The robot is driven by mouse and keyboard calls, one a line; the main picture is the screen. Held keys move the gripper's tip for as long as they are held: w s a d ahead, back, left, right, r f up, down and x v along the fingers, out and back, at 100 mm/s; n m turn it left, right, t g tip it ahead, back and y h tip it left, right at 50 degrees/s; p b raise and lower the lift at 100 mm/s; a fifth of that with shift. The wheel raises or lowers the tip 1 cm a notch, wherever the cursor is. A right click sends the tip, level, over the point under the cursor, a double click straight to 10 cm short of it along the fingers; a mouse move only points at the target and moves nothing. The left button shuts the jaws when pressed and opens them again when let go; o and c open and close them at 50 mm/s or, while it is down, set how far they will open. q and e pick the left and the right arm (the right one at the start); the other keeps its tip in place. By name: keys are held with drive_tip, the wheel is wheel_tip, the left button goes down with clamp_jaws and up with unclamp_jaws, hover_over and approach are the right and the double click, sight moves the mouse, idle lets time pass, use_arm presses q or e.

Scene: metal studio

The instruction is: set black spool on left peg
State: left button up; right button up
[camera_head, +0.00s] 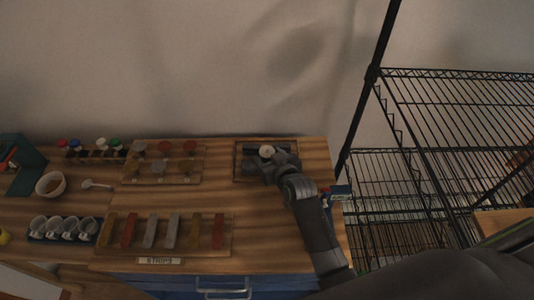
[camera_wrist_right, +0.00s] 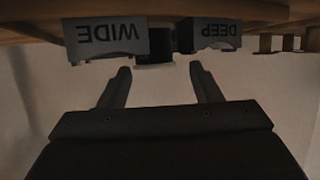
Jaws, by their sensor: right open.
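My right gripper (camera_head: 266,170) is over a dark tray (camera_head: 238,174) at the right end of the wooden bench. In the right wrist view my right gripper (camera_wrist_right: 160,72) is open, its two fingers apart with nothing between them. Just beyond the fingertips is a small dark piece (camera_wrist_right: 155,42) with a pale face, between two grey blocks lettered WIDE (camera_wrist_right: 107,38) and DEEP (camera_wrist_right: 212,35); I cannot tell whether it is the black spool. A pale round top (camera_head: 266,151) shows beside the gripper in the head view. I cannot make out the left peg. My left gripper is out of view.
A board with several round-topped pieces (camera_head: 190,147) stands left of the tray. A board of coloured strips (camera_head: 196,231) lies at the front. A white bowl (camera_head: 50,185) and a rack of cups (camera_head: 63,229) are at left. A wire shelf (camera_head: 440,75) stands at right.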

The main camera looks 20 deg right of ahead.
drive_tip(key=shift+x, duration=1.15)
drive_tip(key=c, duration=0.9)
drive_tip(key=shift+r, duration=0.1)
